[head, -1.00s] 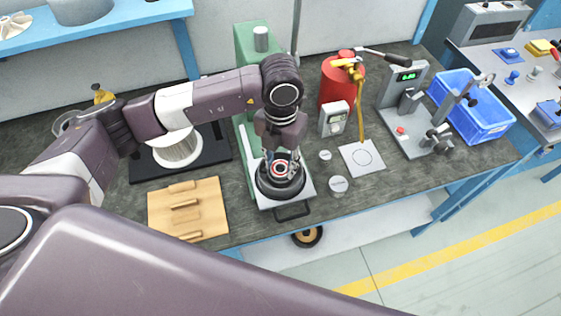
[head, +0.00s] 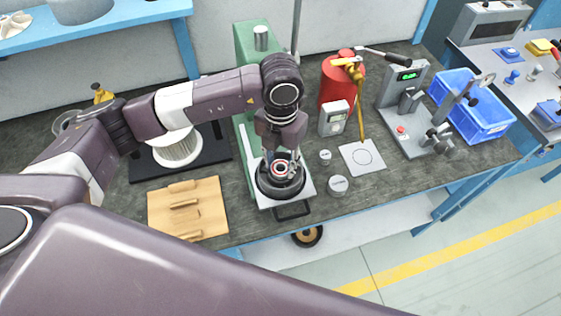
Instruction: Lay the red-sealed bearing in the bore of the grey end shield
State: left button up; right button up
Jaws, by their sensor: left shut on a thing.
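The red-sealed bearing (head: 280,169) shows as a small ring with a red band, at the middle of the dark grey end shield (head: 278,192). The end shield is round and sits on a pale plate at the front of the green press. My left gripper (head: 281,163) comes down from above and is shut on the bearing. Its fingers cover part of the bearing and the bore. I cannot tell whether the bearing is inside the bore or just above it. My right gripper is not in view.
The green press (head: 246,57) stands close behind the gripper. A wooden block tray (head: 214,215) lies to the left. A red cylinder (head: 335,88), a meter (head: 334,117), small round weights (head: 338,185) and a white marked sheet (head: 374,168) are to the right. A blue crate (head: 494,121) stands farther right.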

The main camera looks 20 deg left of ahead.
pick_arm(q)
jog(key=shift+f+b, duration=0.25)
jog(key=shift+b, duration=0.05)
dwell(0.5)
jog(key=o, duration=1.3)
jog(key=shift+r, duration=0.1)
notch_tip(320, 180, up, 12)
jog(key=shift+f, duration=0.1)
